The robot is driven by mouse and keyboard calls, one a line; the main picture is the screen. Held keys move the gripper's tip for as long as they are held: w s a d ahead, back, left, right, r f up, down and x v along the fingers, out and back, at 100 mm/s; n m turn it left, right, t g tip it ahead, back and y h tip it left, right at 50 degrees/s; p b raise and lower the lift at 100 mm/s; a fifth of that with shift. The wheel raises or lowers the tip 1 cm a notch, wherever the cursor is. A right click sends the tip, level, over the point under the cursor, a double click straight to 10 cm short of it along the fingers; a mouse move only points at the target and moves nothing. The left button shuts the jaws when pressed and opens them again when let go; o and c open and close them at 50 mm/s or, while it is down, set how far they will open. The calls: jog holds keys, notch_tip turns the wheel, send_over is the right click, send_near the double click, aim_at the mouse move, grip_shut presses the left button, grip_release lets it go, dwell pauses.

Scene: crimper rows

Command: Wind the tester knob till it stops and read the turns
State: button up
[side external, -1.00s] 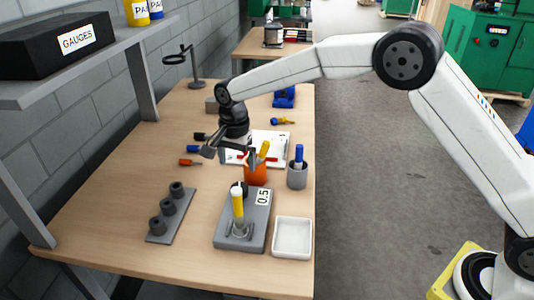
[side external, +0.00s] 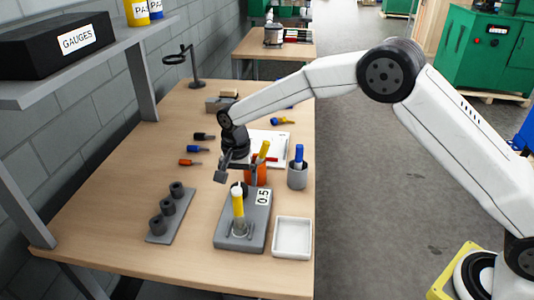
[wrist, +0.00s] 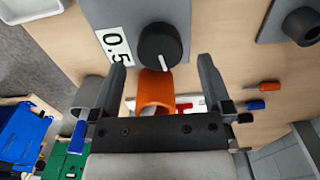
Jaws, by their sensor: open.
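The tester is a grey plate (side external: 258,226) marked 0.5, and it also fills the top of the wrist view (wrist: 122,14). Its black round knob (side external: 239,188) is at the far end; in the wrist view the knob (wrist: 162,42) shows a white pointer line towards my gripper. A yellow-topped piece (side external: 238,203) stands upright on the plate in front of the knob. My gripper (side external: 238,176) is open and empty, just above and behind the knob. In the wrist view its fingers (wrist: 162,66) are spread wider than the knob, their tips short of it.
An orange cup (side external: 256,178) with a yellow-handled tool stands close behind my gripper. A grey cup (side external: 297,177) is to its right, a white tray (side external: 292,238) beside the tester. A grey three-socket rack (side external: 172,214) lies left. The table between rack and tester is clear.

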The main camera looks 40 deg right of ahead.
jog(key=shift+f, duration=2.1)
jog(key=c, duration=1.2)
